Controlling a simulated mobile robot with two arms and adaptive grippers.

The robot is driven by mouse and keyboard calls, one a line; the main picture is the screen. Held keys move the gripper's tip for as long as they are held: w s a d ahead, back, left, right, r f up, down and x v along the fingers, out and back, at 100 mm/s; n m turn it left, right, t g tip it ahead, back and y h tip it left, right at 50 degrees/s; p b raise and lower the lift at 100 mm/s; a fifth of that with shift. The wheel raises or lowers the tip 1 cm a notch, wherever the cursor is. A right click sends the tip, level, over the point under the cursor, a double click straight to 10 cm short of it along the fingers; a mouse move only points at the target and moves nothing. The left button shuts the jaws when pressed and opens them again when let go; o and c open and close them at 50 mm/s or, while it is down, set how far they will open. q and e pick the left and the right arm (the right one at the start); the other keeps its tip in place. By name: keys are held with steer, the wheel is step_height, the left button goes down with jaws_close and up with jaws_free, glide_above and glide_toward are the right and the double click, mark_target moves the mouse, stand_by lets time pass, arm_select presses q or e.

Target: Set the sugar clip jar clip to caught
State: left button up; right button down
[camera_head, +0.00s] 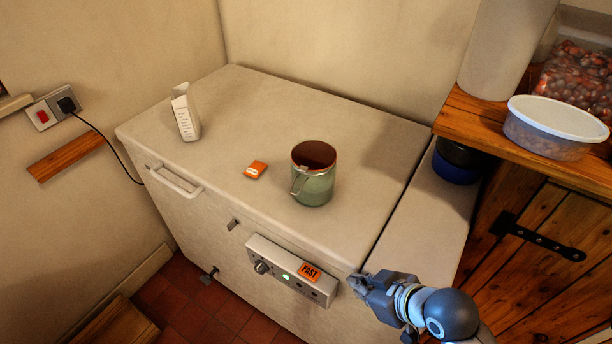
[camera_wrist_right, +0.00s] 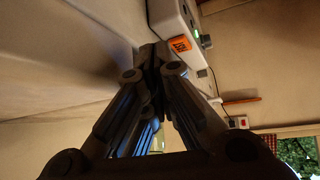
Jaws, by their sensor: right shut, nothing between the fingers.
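I cannot make out a sugar clip jar or its clip in either view. A green cylindrical vessel (camera_head: 316,188) stands upright on the white chest freezer (camera_head: 240,90). It has a brown inside and a handle-like piece on its left side, and looks like a mug. My right gripper (camera_head: 360,285) is at the freezer's front right corner, below and right of the vessel and apart from it. Its fingers are shut and empty, and their tips meet in the right wrist view (camera_wrist_right: 152,58). My left gripper is not in view.
A white carton (camera_head: 186,116) and a small orange packet (camera_head: 255,170) are on the freezer lid. A lidded tub (camera_head: 548,130), a white cylinder (camera_head: 500,50) and a bag of nuts (camera_head: 578,78) stand on the wooden shelf (camera_head: 458,110). A dark blue container (camera_head: 456,168) sits below it.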

steer(key=w+a+r+n+y, duration=0.1)
steer(key=w+r+n+y, duration=0.1)
steer(key=r, duration=0.5)
steer(key=w+a+r+n+t+y, duration=0.1)
steer(key=w+r+n+y, duration=0.2)
steer(key=r, duration=0.3)
steer(key=w+a+r+n+y, duration=0.2)
steer(key=w+r+n+y, duration=0.1)
steer(key=r, duration=0.4)
steer(key=shift+w+r, duration=0.25)
steer(key=shift+r, duration=0.05)
steer(key=p, duration=0.5)
glide_above(297, 187)
steer(key=s, duration=0.4)
steer(key=f, duration=0.2)
steer(key=shift+w+d+f, duration=0.1)
steer(key=shift+w+f, duration=0.15)
steer(key=shift+f, duration=0.45)
steer(key=shift+w+d+f, duration=0.1)
steer(key=shift+w+f, duration=0.1)
steer(key=shift+f, duration=0.5)
steer(key=shift+w+f, duration=0.25)
steer(key=shift+f, duration=0.45)
